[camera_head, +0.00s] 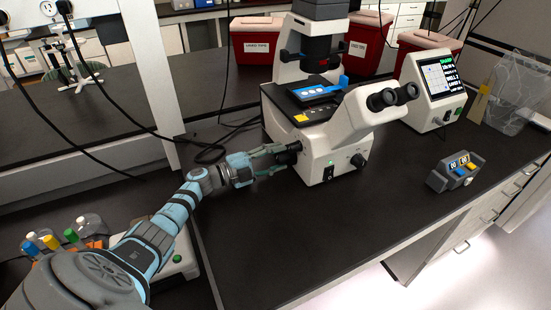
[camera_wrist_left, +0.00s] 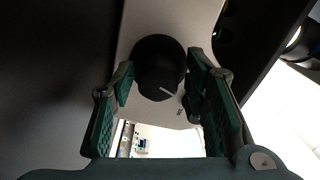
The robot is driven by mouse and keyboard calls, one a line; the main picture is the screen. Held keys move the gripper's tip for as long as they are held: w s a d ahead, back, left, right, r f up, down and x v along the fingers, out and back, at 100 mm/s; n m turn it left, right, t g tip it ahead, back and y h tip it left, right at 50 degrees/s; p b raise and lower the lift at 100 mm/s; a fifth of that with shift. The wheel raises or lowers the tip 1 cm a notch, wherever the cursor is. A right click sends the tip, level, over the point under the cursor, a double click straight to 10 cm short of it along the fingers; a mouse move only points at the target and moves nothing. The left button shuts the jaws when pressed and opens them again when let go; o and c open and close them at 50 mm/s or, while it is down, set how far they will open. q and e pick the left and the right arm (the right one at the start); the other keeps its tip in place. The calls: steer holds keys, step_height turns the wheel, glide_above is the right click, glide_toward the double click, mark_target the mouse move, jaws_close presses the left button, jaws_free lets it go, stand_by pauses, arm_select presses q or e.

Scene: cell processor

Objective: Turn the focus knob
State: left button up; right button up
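The focus knob is a round black knob (camera_wrist_left: 158,65) with a short white mark near its lower edge. It is on the side of the white microscope (camera_head: 335,146). My left gripper (camera_head: 287,157) reaches in from the left and points at that side. In the left wrist view, the green fingers of my left gripper (camera_wrist_left: 160,78) stand apart, one on each side of the knob. The gaps are very narrow, and I cannot tell whether the pads touch it. My right gripper is not in view.
A screen unit (camera_head: 435,90) and a small grey control box (camera_head: 455,172) stand right of the microscope. Red bins (camera_head: 254,49) stand behind it. Black cables (camera_head: 207,153) lie on the dark bench (camera_head: 285,245). The bench front is clear.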

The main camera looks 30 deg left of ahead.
arm_select(q)
steer(key=shift+f, duration=0.1)
steer(key=v, duration=1.2)
stand_by(1.5)
